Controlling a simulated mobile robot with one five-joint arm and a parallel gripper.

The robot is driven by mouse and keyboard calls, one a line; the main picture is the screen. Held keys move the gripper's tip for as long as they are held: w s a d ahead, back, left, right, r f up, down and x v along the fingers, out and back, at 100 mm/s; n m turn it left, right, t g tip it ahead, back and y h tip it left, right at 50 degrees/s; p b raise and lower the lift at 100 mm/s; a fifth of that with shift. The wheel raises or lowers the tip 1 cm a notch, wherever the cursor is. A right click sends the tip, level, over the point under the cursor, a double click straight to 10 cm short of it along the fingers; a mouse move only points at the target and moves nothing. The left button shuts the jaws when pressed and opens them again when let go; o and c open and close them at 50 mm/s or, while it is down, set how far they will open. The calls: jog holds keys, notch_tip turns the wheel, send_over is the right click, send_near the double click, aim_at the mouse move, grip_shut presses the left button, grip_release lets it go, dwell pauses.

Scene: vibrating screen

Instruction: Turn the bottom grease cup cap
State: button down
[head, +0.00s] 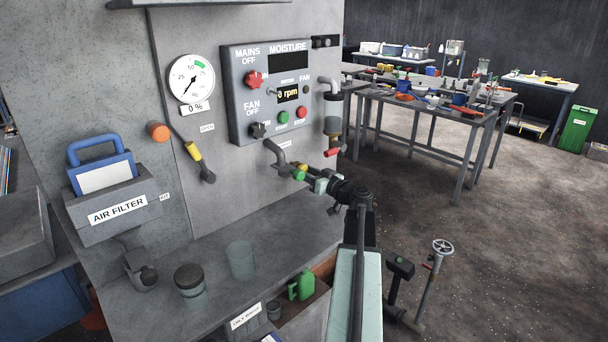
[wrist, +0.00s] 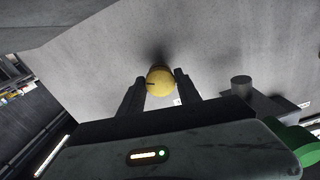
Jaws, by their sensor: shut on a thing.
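A round yellow cap (wrist: 159,84) sits between the two dark fingers of my gripper (wrist: 159,77) in the wrist view, close to the grey panel. My gripper is shut on it, with a finger on each side. A short dark mark shows on the cap's left side. I cannot tell how far the cap is turned.
The control box (head: 270,90) is above. A ledge (head: 215,275) holding a dark-lidded jar (head: 190,280) and a clear cup (head: 240,260) lies below.

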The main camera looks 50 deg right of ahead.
jog(key=m, duration=1.9)
jog(key=shift+w+r, duration=0.1)
jog(key=shift+r, duration=0.05)
jog(key=m, duration=0.5)
jog(key=shift+m, duration=0.3)
jog(key=c, duration=0.8)
grip_release()
jog(key=shift+c, duration=0.2)
